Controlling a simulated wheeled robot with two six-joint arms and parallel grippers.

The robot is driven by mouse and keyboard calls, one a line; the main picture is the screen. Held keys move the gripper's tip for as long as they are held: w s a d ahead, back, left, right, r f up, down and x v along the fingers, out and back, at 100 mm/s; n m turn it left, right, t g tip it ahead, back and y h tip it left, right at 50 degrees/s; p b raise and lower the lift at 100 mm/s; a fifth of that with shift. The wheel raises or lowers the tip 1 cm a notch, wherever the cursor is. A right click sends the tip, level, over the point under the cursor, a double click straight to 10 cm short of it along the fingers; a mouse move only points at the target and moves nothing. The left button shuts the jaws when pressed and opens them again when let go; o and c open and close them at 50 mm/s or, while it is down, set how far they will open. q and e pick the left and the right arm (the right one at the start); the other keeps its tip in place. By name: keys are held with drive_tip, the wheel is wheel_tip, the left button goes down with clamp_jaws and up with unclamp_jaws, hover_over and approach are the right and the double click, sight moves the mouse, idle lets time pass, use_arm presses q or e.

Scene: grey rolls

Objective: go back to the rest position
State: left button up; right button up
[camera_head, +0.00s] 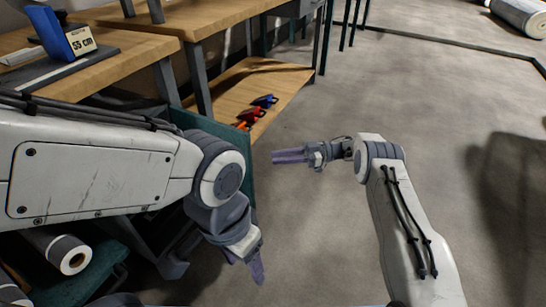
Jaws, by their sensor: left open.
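My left gripper (258,272) is at the lower middle of the head view. It points down over the floor, just right of a dark frame, and I see nothing between its fingers. My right gripper (290,157) is near the middle of the view and points left over bare floor. Its purple fingers look empty, but from this angle I cannot tell how far apart they are.
A wooden workbench (128,48) stands at the upper left with a blue "55 cm" stop (62,35) on it. A lower shelf (262,82) holds blue and orange clamps. The grey floor (440,110) is open at the right.

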idle(0.3)
drive_tip(key=w+a+r+m+t+h+p, duration=0.1)
drive_tip(key=w+a+r+m+t+h, duration=0.2)
drive_tip(key=r, duration=0.4)
drive_tip(key=w+a+r+m+t+h, duration=0.2)
drive_tip(key=w+a+r+t, duration=0.15)
drive_tip(key=r+t, duration=0.3)
drive_tip(key=w+a+r+m+t+h+p, duration=0.1)
drive_tip(key=w+a+r+m+t+h, duration=0.15)
drive_tip(key=a+r+t, duration=0.4)
drive_tip(key=s+d+f+m+g+h+p, duration=0.1)
drive_tip(key=s+d+m+g+h, duration=0.25)
drive_tip(key=s, duration=1.25)
drive_tip(key=s+d+f+g+h+p, duration=0.1)
drive_tip(key=s+d+g+h, duration=0.35)
drive_tip(key=s, duration=1.05)
drive_tip(key=s+d+f+m+g+h+p, duration=0.15)
drive_tip(key=s+d+g, duration=0.45)
drive_tip(key=s, duration=1)
wheel_tip(320, 180, up, 39)
drive_tip(key=s+d+p, duration=0.1)
drive_tip(key=p, duration=3.6)
drive_tip(key=shift+t, duration=0.4)
